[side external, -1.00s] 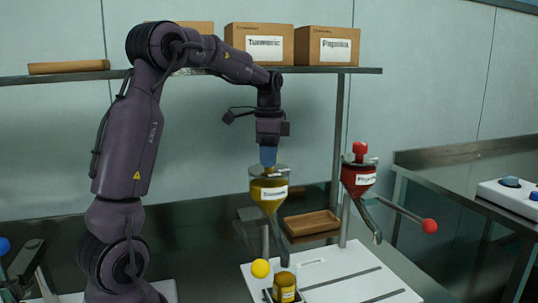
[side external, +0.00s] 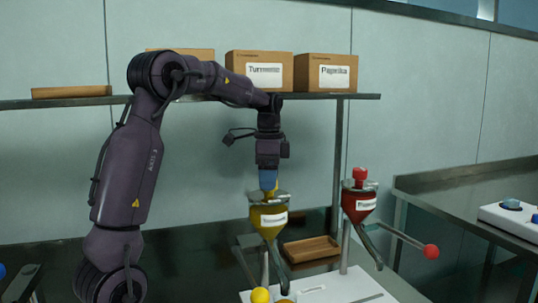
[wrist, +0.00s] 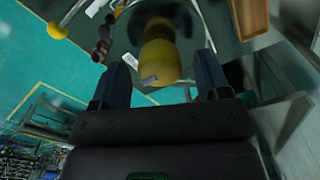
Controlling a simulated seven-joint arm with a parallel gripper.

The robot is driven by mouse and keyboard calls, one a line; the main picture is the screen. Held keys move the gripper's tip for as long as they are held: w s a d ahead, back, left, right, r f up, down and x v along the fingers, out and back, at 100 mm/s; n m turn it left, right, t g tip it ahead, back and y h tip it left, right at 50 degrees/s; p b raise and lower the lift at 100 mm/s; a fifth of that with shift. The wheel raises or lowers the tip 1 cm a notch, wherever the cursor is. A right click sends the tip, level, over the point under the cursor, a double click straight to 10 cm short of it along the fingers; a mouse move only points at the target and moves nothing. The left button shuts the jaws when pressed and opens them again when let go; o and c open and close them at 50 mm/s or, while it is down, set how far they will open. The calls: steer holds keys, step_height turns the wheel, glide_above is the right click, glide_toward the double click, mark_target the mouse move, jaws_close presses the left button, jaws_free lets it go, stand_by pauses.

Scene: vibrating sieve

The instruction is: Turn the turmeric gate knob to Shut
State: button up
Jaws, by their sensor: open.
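The turmeric hopper (side external: 268,222) is a yellow labelled funnel with a clear rim and a metal spout. My gripper (side external: 268,186) points down directly above its rim; its blue fingers hide most of the hopper's top. In the wrist view my gripper (wrist: 160,80) has its two fingers spread wide. A rounded yellow part (wrist: 160,60) with a white tag shows between them; I cannot tell whether either finger touches it. A yellow ball (side external: 260,295) is at the bottom edge of the side view. A yellow ball on a rod (wrist: 57,30) shows at the upper left in the wrist view.
The red paprika hopper (side external: 359,204) stands to the right, with a red top knob and a rod ending in a red ball (side external: 431,251). A wooden tray (side external: 311,249) lies behind the spouts. A shelf (side external: 190,102) with labelled boxes runs behind my arm.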

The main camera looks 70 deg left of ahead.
step_height(320, 180, up, 12)
stand_by(0.4)
stand_by(0.4)
steer(key=f+n, duration=0.3)
steer(key=shift+w+f+n+t, duration=0.2)
steer(key=shift+w+n+t, duration=0.1)
steer(key=s+d+f+t, duration=0.1)
steer(key=s+d, duration=0.3)
steer(key=d, duration=0.4)
steer(key=s+d+f+t, duration=0.2)
steer(key=s+d+f, duration=0.2)
steer(key=d, duration=0.4)
steer(key=s+d+f+n+t, duration=0.1)
steer(key=s+d+f+t, duration=0.1)
steer(key=s+d, duration=0.3)
steer(key=d+f, duration=0.1)
steer(key=d, duration=0.3)
